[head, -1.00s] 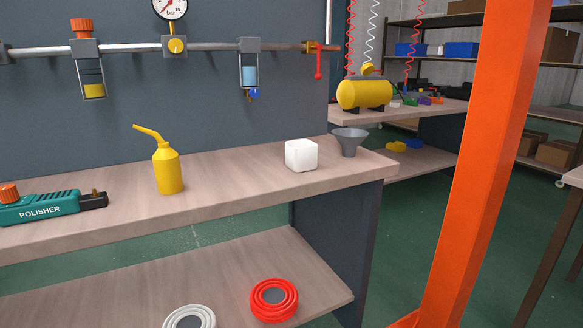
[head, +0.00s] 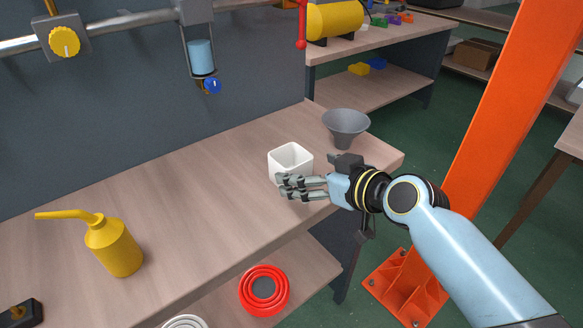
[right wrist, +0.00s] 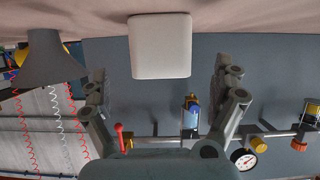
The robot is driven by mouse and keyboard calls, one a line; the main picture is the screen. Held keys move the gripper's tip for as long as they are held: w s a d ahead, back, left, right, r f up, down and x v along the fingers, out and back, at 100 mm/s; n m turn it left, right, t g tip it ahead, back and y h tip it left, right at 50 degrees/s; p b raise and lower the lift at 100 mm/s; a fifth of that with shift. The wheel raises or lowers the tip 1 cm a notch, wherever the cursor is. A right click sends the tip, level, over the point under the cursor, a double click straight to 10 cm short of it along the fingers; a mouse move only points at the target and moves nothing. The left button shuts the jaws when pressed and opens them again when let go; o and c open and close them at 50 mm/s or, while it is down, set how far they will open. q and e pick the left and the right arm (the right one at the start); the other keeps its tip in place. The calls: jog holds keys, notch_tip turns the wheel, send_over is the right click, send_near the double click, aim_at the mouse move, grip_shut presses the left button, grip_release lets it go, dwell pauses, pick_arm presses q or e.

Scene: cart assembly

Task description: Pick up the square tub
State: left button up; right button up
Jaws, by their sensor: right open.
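The square tub (head: 290,157) is white, open at the top and upright on the workbench near its right end. In the right wrist view the tub (right wrist: 160,46) appears upside down, just beyond the fingertips and between their lines. My right gripper (head: 286,187) comes in from the right, low over the bench's front edge, at the tub's near side. In the right wrist view its fingers (right wrist: 166,85) are spread wide with nothing between them. In the head view the fingers cover a little of the tub's lower front. My left gripper is not in view.
A grey funnel (head: 346,124) stands right of the tub, close to my right wrist. A yellow oil can (head: 113,246) stands at the left. The bench top (head: 200,190) between is clear. A red coil (head: 264,290) lies on the lower shelf. An orange post (head: 505,100) rises at right.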

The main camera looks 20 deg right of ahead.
aim_at(281, 163)
jog(key=x, duration=0.7)
jog(key=shift+s, duration=0.2)
jog(key=c, duration=1.1)
